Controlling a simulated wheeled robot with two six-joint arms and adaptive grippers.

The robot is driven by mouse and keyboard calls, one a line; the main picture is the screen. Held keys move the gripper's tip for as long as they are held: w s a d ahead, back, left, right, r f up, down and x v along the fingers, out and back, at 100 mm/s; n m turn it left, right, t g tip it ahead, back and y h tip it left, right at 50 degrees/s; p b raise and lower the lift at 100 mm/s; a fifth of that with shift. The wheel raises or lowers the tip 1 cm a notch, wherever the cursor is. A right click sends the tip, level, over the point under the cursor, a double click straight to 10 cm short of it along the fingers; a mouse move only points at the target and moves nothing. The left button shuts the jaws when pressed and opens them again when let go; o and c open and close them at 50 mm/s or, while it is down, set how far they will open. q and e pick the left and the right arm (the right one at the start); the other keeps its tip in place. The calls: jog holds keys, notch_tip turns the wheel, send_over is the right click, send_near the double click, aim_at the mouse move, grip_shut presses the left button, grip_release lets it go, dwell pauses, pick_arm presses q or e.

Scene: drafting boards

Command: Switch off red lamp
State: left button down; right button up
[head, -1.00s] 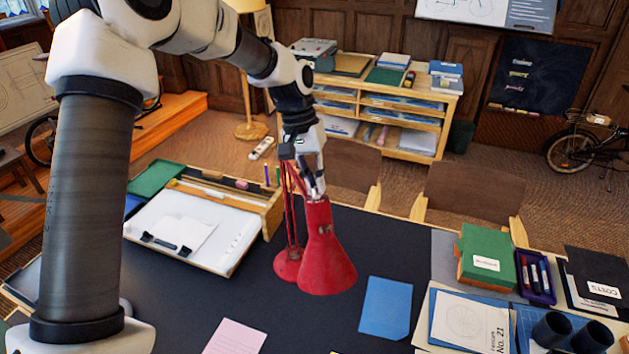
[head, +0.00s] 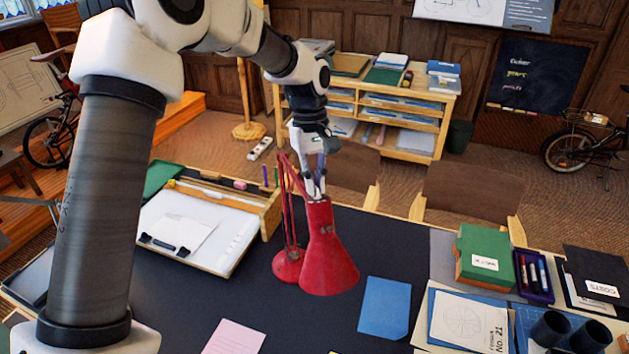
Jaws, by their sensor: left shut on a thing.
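The red lamp (head: 329,262) stands on the dark table mat in the middle of the head view. Its cone shade points down, and its round base and thin red arm show just left of the shade. My left gripper (head: 315,192) reaches down from above and is shut on the top of the lamp's shade. The switch itself is hard to make out behind the fingers. I cannot tell from the shade whether the lamp is lit. My right gripper is not in view.
A drafting board (head: 240,245) lies left of the lamp. A blue sheet (head: 385,307) and a pink sheet (head: 234,337) lie in front. A green box (head: 485,255), a pen tray (head: 534,277) and dark cups fill the right side. Chairs (head: 470,190) stand behind the table.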

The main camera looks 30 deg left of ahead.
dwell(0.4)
pick_arm(q)
jog(key=c, duration=1.3)
grip_release()
jog(key=shift+d, duration=0.1)
jog(key=shift+o, duration=0.2)
jog(key=shift+r, duration=0.1)
notch_tip(320, 180, up, 12)
jog(key=w+a, duration=0.1)
jog(key=a, duration=0.1)
jog(key=shift+w, duration=0.2)
jog(key=shift+s+f, duration=0.1)
jog(key=shift+f, duration=0.1)
